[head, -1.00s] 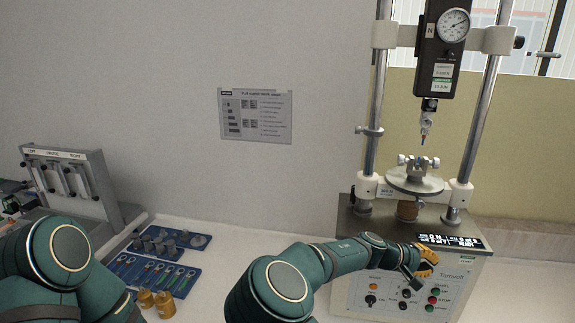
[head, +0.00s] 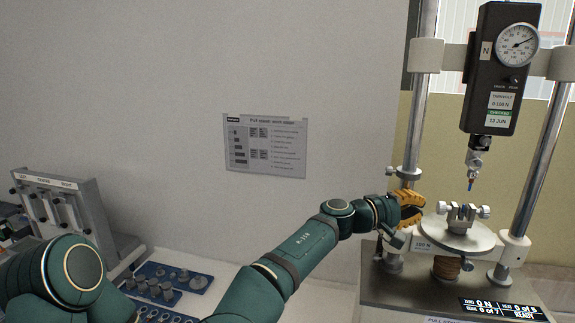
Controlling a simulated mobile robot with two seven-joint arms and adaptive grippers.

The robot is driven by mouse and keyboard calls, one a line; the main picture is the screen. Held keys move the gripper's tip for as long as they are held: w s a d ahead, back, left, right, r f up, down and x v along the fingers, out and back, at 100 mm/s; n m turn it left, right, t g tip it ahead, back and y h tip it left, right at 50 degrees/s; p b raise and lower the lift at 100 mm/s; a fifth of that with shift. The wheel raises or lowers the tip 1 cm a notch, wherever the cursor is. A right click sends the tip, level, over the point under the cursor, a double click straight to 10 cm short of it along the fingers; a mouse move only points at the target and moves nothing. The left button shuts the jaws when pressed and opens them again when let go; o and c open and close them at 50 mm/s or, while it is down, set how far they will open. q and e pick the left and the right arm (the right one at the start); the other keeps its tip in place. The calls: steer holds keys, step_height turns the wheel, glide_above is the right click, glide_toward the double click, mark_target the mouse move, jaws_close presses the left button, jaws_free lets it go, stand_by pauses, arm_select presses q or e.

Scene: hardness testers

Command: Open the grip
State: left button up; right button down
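The tester's lower grip (head: 462,214) is a small metal vise with a round-ended screw on each side. It stands on a round pale plate (head: 459,238). I see a gap between the fingers and the grip's left screw. Whether the grip's jaws are apart is too small to tell.
Above the grip hangs the force gauge (head: 500,75) with a blue-tipped fitting (head: 472,177). Steel columns (head: 545,150) flank the plate. A display (head: 502,309) sits on the base. A blue tray (head: 165,283) of metal parts and a grey rack (head: 75,205) stand at left.

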steer(key=d, duration=0.1)
steer(key=s+d, duration=0.1)
steer(key=d, duration=0.1)
steer(key=d+b, duration=0.1)
steer(key=shift+s+d, duration=0.25)
steer(key=shift+d, duration=0.1)
steer(key=shift+s+d, duration=0.2)
steer(key=shift+d, duration=0.1)
arm_select(q)
steer(key=shift+s+f, duration=0.15)
steer(key=shift+f, duration=0.5)
arm_select(e)
steer(key=shift+w, duration=0.15)
arm_select(q)
steer(key=shift+d+f+b, duration=0.1)
steer(key=shift+f+b, duration=0.3)
arm_select(e)
steer(key=shift+f, duration=0.3)
arm_select(q)
steer(key=shift+f+b, duration=0.3)
steer(key=shift+f, duration=0.05)
arm_select(e)
steer(key=shift+f, duration=0.25)
arm_select(q)
steer(key=shift+f, duration=0.2)
arm_select(e)
steer(key=shift+f, duration=0.2)
